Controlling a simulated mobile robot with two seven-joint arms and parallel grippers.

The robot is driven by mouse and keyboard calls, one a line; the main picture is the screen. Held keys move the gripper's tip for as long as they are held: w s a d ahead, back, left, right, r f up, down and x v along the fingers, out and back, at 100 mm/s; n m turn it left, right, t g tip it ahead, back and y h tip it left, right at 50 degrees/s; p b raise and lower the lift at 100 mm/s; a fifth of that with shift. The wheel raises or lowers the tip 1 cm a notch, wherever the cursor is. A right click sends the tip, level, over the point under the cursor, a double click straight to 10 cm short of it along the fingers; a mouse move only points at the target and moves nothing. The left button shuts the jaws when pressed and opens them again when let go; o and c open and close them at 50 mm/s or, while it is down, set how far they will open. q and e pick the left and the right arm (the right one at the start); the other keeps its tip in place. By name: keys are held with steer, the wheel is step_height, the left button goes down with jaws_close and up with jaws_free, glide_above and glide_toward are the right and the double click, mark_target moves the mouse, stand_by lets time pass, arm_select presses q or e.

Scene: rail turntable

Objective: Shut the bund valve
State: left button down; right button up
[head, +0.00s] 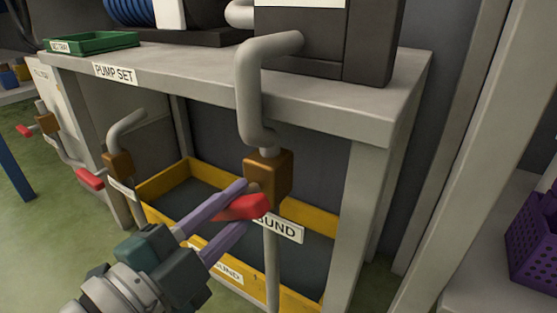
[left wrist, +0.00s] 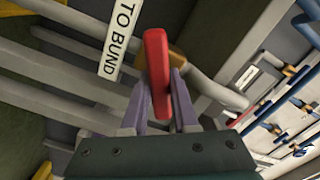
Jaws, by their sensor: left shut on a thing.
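The bund valve has a brown block body (head: 268,178) on a grey vertical pipe in front of the pump bench. Its red lever (head: 240,208) sticks out to the left of the pipe, and it also shows in the left wrist view (left wrist: 157,70). A white label (head: 280,227) reading "BUND" hangs just below, partly covered by the lever; the left wrist view shows it as "TO BUND" (left wrist: 116,40). My left gripper (head: 240,205) is shut on the red lever, its purple fingers on either side. My right gripper is not in view.
The bench (head: 330,105) marked "PUMP SET" overhangs the valve. A yellow-rimmed bund tray (head: 165,182) lies beneath. Two other red-handled valves (head: 118,165) (head: 47,123) stand to the left. A green tray (head: 95,42) sits on the bench, and a purple basket (head: 535,235) is at far right.

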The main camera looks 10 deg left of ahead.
arm_select(q)
steer(key=m, duration=0.6)
steer(key=shift+f, duration=0.15)
stand_by(0.4)
steer(key=c, duration=0.7)
jaws_free()
steer(key=p+v, duration=0.2)
steer(key=v, duration=0.8)
